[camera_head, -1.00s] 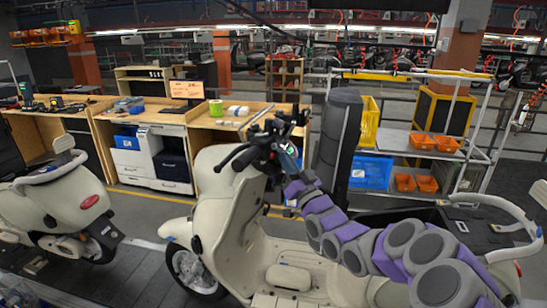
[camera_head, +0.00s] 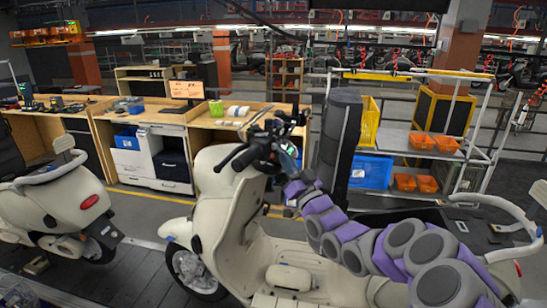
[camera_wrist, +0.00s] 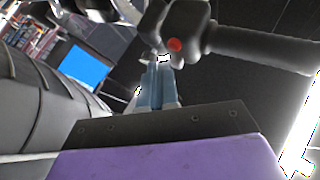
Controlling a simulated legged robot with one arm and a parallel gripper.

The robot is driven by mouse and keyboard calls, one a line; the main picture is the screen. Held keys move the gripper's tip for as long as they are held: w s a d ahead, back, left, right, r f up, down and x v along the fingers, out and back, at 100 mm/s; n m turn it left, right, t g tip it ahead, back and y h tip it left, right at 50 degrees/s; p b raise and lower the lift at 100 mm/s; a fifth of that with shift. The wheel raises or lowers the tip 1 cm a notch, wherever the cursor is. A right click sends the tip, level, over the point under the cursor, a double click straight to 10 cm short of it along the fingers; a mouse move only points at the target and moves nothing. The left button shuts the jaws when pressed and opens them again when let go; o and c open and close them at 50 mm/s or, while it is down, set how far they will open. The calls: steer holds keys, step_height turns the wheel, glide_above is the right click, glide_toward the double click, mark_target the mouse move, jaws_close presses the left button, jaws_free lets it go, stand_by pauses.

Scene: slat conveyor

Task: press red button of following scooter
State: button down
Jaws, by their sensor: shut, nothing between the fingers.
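A cream scooter (camera_head: 225,205) stands in the middle of the head view, with black handlebars (camera_head: 262,148). In the wrist view its dark grip (camera_wrist: 260,48) runs to the right from a switch housing, and the red button (camera_wrist: 175,45) shows on that housing. My gripper (camera_wrist: 160,68) is shut and empty, its fingertips just below and slightly left of the red button. I cannot tell whether they touch the housing. In the head view my gripper (camera_head: 290,155) is at the handlebar, and the red button cannot be made out there.
Another cream scooter (camera_head: 60,200) stands ahead at the left on the slat conveyor (camera_head: 130,270). Wooden workbenches (camera_head: 165,115) line the back. A dark upright column (camera_head: 338,140) and a rack with a blue bin (camera_head: 371,172) and orange bins (camera_head: 421,141) stand behind the handlebar.

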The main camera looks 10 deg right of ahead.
steer(key=shift+a, duration=0.15)
stand_by(0.3)
steer(key=shift+w+a, duration=0.1)
steer(key=shift+a, duration=0.15)
steer(key=shift+w+a, duration=0.2)
steer(key=shift+a, duration=0.15)
stand_by(0.7)
stand_by(0.3)
steer(key=shift+s+d+b, duration=0.4)
steer(key=shift+d+b, duration=0.2)
steer(key=shift+d, duration=0.1)
steer(key=d, duration=0.1)
steer(key=s+d+b, duration=0.1)
steer(key=d, duration=0.1)
steer(key=s+d, duration=0.1)
steer(key=shift+s+d+b, duration=0.15)
steer(key=shift+d+b, duration=0.1)
steer(key=shift+b, duration=0.05)
